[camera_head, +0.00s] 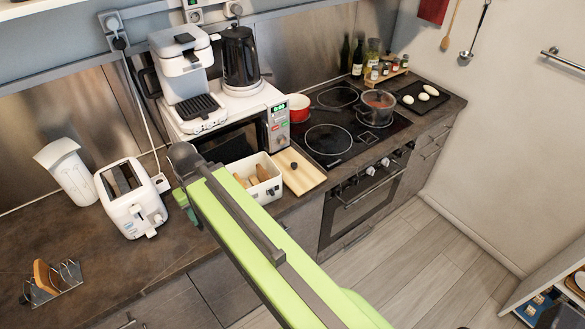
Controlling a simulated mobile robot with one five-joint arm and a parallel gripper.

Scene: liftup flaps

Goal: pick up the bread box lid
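The bread box lid (301,178) is a light wooden board with a small dark knob. It lies on the counter just right of the white bread box (266,191), near the counter's front edge and in front of the microwave. The bread box is open at the top and shows bread inside. My green arm reaches from the lower right up to the left and covers part of the box's left side. The far end of my arm is left of the box, apart from the lid.
A microwave (232,138) carries a coffee machine (183,70) and a black kettle (239,58) behind the box. A hob with a red pot (297,107) and a glass-lidded pot (376,107) is right. A toaster (131,197) and toast rack (52,281) stand left.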

